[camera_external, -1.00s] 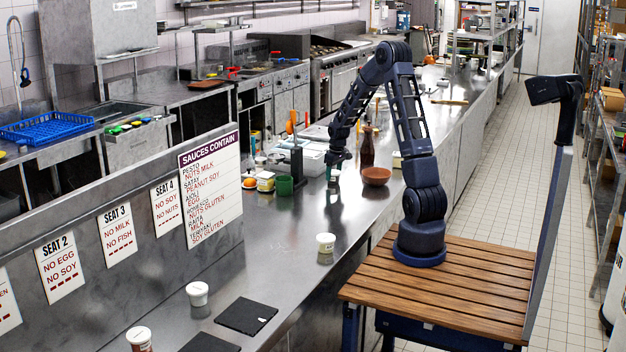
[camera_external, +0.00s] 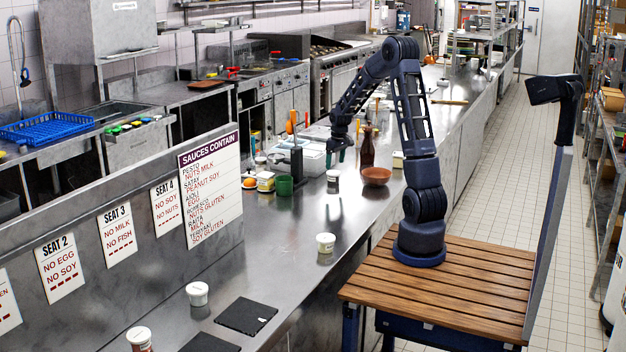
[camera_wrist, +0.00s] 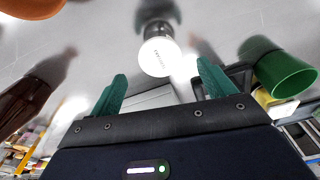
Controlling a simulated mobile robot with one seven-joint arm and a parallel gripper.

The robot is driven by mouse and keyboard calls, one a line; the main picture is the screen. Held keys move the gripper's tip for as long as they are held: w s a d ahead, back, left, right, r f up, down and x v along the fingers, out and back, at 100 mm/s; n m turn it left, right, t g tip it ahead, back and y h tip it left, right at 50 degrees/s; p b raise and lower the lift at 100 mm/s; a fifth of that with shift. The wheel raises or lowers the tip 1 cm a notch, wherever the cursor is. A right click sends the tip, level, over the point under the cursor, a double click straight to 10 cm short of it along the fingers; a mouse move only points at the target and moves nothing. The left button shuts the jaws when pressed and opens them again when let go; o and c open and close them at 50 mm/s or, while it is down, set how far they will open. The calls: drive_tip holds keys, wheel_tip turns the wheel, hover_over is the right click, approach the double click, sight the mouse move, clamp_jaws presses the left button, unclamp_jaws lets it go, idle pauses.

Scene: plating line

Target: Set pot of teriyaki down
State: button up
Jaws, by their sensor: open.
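A small pot with a white lid (camera_external: 332,175) stands upright on the steel counter (camera_external: 290,222), left of the brown bowl. I cannot read its label to confirm teriyaki. My gripper (camera_external: 336,158) is open and empty just above this pot. In the wrist view, the pot's white lid (camera_wrist: 158,58) shows beyond and between the spread green fingers of my gripper (camera_wrist: 162,72). Neither finger touches the pot there.
A dark bottle (camera_external: 367,148) and a brown bowl (camera_external: 376,177) stand right of the pot. A green cup (camera_external: 285,186) stands left. Other white-lidded pots (camera_external: 325,242) and black mats (camera_external: 246,316) are nearer the camera. The counter in front of the pot is clear.

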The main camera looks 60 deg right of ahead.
sight(336, 173)
drive_tip(key=s+a+r+n+t, duration=0.1)
drive_tip(key=s+a+r, duration=0.3)
drive_tip(key=a+r, duration=0.55)
drive_tip(key=s+a+r, duration=0.4)
drive_tip(key=a+r, duration=0.5)
drive_tip(key=a, duration=0.2)
drive_tip(key=s+a+r+t, duration=0.1)
drive_tip(key=s+a, duration=0.6)
drive_tip(key=s, duration=0.2)
drive_tip(key=s+a+r+n+t, duration=0.1)
drive_tip(key=s+a, duration=0.6)
drive_tip(key=s, duration=0.2)
drive_tip(key=shift+s+r, duration=0.2)
drive_tip(key=shift+s, duration=0.2)
